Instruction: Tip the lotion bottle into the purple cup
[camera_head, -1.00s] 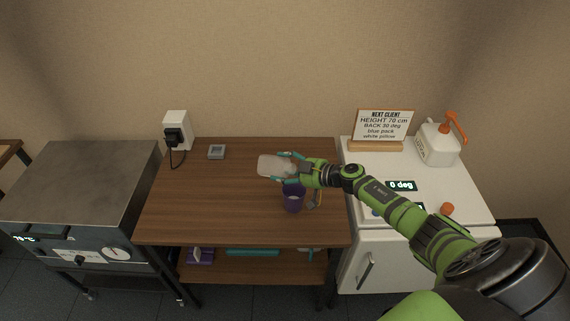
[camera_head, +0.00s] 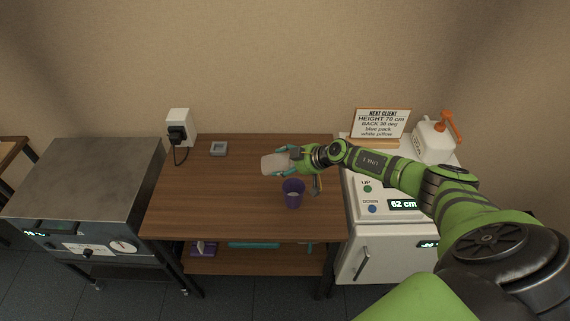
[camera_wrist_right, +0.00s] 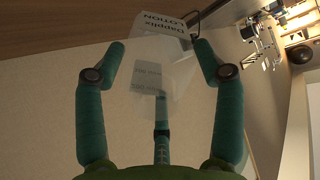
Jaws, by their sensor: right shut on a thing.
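The purple cup (camera_head: 292,198) stands upright on the wooden table (camera_head: 215,205), with something pale inside it. My right gripper (camera_head: 285,157) is shut on the whitish translucent lotion bottle (camera_head: 274,164), behind and slightly left of the cup. The bottle looks tilted over in the head view, clear of the cup. In the right wrist view, the bottle (camera_wrist_right: 150,75) with its lotion label sits between the teal fingers of my right gripper (camera_wrist_right: 152,60). My left gripper is out of view.
A white cabinet (camera_head: 372,255) with buttons, a sign (camera_head: 381,123) and a jug (camera_head: 434,138) stand right. The table's left half is mostly clear.

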